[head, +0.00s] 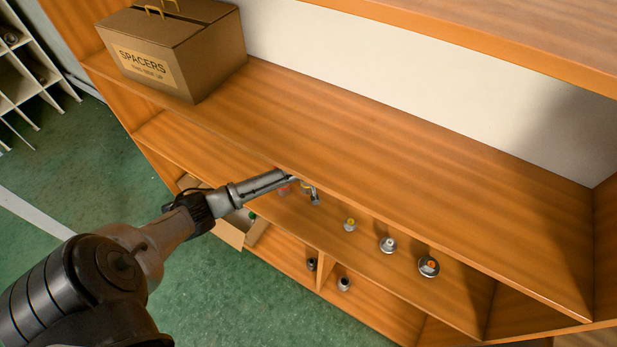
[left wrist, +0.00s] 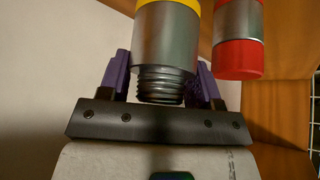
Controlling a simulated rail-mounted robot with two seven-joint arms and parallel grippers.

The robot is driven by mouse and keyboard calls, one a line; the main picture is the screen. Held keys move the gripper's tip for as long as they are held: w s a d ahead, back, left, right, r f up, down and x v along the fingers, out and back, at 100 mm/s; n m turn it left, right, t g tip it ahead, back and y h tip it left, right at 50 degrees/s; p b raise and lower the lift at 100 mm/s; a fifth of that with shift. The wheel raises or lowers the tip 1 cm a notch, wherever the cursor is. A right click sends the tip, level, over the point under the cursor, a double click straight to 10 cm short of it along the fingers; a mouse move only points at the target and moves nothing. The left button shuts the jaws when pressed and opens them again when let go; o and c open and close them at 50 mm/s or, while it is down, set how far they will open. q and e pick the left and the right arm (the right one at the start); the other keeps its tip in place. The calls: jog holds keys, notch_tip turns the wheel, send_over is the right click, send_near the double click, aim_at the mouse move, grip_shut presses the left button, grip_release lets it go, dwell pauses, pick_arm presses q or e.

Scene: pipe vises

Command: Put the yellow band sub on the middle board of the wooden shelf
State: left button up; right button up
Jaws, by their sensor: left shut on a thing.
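The yellow band sub is a grey metal cylinder with a yellow band and a threaded end, seen close in the left wrist view (left wrist: 165,45). My left gripper (left wrist: 160,80) is shut on it, with a purple finger on each side of its body. In the head view, the left gripper (head: 296,180) reaches in under the front edge of the upper board of the wooden shelf (head: 400,130). The sub (head: 307,186) is small there and partly hidden, over the board below (head: 455,290). I cannot tell whether it touches that board. My right gripper is not in view.
A red-banded sub (left wrist: 238,45) stands close beside the held one; it shows in the head view (head: 284,190). Several other fittings (head: 388,245) stand to the right on that board. Two more (head: 343,284) are in the bottom compartments. A SPACERS box (head: 175,50) sits upper left.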

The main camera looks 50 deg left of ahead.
pick_arm(q)
jog(key=shift+f, duration=0.25)
jog(key=shift+w+f, duration=0.1)
jog(key=shift+f, duration=0.4)
notch_tip(320, 180, down, 2)
jog(key=shift+f+b, duration=0.1)
jog(key=shift+b, duration=0.25)
jog(key=shift+w+f, duration=0.1)
jog(key=shift+f, duration=0.3)
jog(key=shift+a, duration=0.1)
